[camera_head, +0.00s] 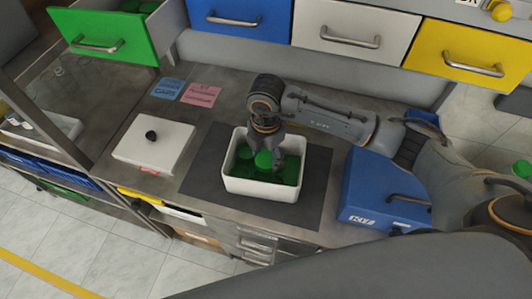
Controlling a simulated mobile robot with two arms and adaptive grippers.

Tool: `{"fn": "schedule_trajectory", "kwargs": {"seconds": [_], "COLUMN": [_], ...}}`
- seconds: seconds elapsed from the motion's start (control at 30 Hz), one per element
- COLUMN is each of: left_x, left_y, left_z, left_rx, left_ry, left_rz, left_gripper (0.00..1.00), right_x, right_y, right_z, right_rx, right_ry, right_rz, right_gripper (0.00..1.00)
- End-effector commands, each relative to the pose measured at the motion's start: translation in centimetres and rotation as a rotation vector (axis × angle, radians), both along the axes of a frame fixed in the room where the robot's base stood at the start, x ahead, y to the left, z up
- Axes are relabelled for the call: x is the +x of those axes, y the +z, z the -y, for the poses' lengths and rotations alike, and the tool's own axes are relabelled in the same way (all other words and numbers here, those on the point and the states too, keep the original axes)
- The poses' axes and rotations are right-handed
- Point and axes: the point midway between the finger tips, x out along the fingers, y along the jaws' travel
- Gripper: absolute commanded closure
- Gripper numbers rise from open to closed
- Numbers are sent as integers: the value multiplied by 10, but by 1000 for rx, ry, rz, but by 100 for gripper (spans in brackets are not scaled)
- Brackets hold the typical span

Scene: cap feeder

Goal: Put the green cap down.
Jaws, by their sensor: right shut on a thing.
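A round green cap (263,159) is held by my right gripper (266,160), which points down into a white bin (262,189). The gripper is shut on the cap, at about the height of the bin's rim. Several more green caps (285,176) lie inside the bin, below and around the held one. The gripper and the rim hide part of the bin's inside. My left gripper is not in this view.
The bin stands on a dark mat (205,173). A white lidded box (153,145) is to the left, and a blue box (377,190) to the right. An open green drawer (112,34) and closed blue (236,18), white (352,29) and yellow (475,55) drawers are behind.

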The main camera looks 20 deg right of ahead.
Motion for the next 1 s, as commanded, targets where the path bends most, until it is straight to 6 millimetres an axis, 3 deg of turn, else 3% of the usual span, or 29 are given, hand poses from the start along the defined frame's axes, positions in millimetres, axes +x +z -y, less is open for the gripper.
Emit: {"fn": "schedule_trajectory", "kwargs": {"seconds": [0.07, 0.47, 0.5, 0.6, 1.0], "left_x": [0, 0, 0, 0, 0], "left_y": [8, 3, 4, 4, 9], "left_z": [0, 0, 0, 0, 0], "left_rx": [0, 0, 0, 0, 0], "left_ry": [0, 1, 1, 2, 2], "left_rz": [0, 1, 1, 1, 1], "left_gripper": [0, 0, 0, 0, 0], "right_x": [0, 1, 1, 1, 1], "right_y": [-5, -14, -14, -13, -7], "right_z": [0, 0, 0, 0, 0], "right_rx": [0, 0, 0, 0, 1], "right_ry": [-1, 0, 0, 0, 0], "right_rz": [-1, 2, 2, 2, 3], "right_gripper": [57, 57, 42, 23, 23]}}
